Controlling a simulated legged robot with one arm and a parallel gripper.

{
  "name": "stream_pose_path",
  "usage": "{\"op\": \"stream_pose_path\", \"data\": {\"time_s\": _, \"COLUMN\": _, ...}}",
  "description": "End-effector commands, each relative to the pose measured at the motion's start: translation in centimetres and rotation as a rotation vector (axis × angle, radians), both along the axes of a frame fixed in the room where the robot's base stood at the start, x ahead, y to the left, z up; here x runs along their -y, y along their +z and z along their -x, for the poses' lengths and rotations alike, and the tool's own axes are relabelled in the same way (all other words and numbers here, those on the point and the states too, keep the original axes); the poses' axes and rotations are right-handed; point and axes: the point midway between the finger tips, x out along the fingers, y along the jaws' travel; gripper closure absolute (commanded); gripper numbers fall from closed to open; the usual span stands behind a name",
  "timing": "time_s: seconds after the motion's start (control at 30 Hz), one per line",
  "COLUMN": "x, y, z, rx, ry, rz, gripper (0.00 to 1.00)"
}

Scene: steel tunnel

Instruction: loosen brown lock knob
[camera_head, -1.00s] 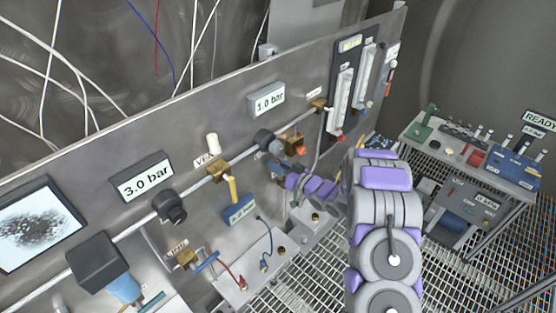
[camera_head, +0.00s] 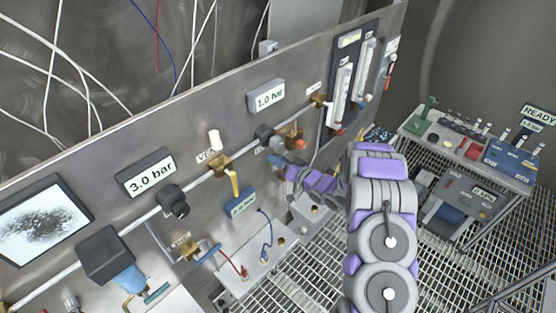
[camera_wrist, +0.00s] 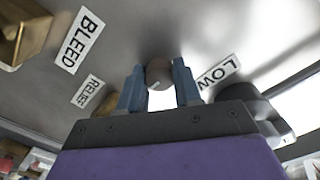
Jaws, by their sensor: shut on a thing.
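In the wrist view, my gripper (camera_wrist: 159,88) has its two blue-grey fingers on either side of a round brown knob (camera_wrist: 159,71). The fingers are shut on the knob, close to the steel panel. Labels reading BLEED (camera_wrist: 82,40) and LOW (camera_wrist: 218,73) flank it. In the head view, my gripper (camera_head: 279,161) reaches the panel below the 1.0 bar display (camera_head: 267,97). The knob cannot be made out there, and my wrist covers part of that area.
Brass fittings (camera_head: 294,138) sit near my gripper. A bench with controls (camera_head: 470,150) stands at the right. Grating (camera_head: 300,275) covers the floor.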

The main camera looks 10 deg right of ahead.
Motion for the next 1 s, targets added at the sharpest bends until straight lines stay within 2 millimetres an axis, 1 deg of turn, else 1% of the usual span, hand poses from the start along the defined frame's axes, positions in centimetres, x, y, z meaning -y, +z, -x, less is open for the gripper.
{"op": "stream_pose_path", "data": {"time_s": 0.07, "x": 0.1, "y": 0.0, "z": -0.1, "rx": -0.001, "ry": -0.004, "rz": -0.001, "gripper": 0.97}}
{"op": "stream_pose_path", "data": {"time_s": 0.1, "x": 0.1, "y": 0.0, "z": -0.1, "rx": 0.000, "ry": -0.004, "rz": 0.000, "gripper": 0.63}}
{"op": "stream_pose_path", "data": {"time_s": 0.33, "x": 0.1, "y": 0.1, "z": 0.1, "rx": 0.001, "ry": -0.002, "rz": 0.000, "gripper": 0.41}}
{"op": "stream_pose_path", "data": {"time_s": 0.57, "x": 0.1, "y": 0.1, "z": 0.1, "rx": 0.001, "ry": -0.002, "rz": 0.000, "gripper": 0.41}}
{"op": "stream_pose_path", "data": {"time_s": 0.67, "x": 0.4, "y": 0.1, "z": 0.5, "rx": 0.001, "ry": -0.002, "rz": -0.001, "gripper": 0.41}}
{"op": "stream_pose_path", "data": {"time_s": 0.77, "x": 1.2, "y": 0.1, "z": 1.4, "rx": 0.003, "ry": -0.004, "rz": -0.001, "gripper": 0.41}}
{"op": "stream_pose_path", "data": {"time_s": 0.87, "x": 2.3, "y": 0.1, "z": 2.8, "rx": 0.005, "ry": -0.004, "rz": 0.001, "gripper": 0.41}}
{"op": "stream_pose_path", "data": {"time_s": 1.0, "x": 4.1, "y": -0.1, "z": 5.3, "rx": -0.001, "ry": -0.007, "rz": 0.000, "gripper": 0.41}}
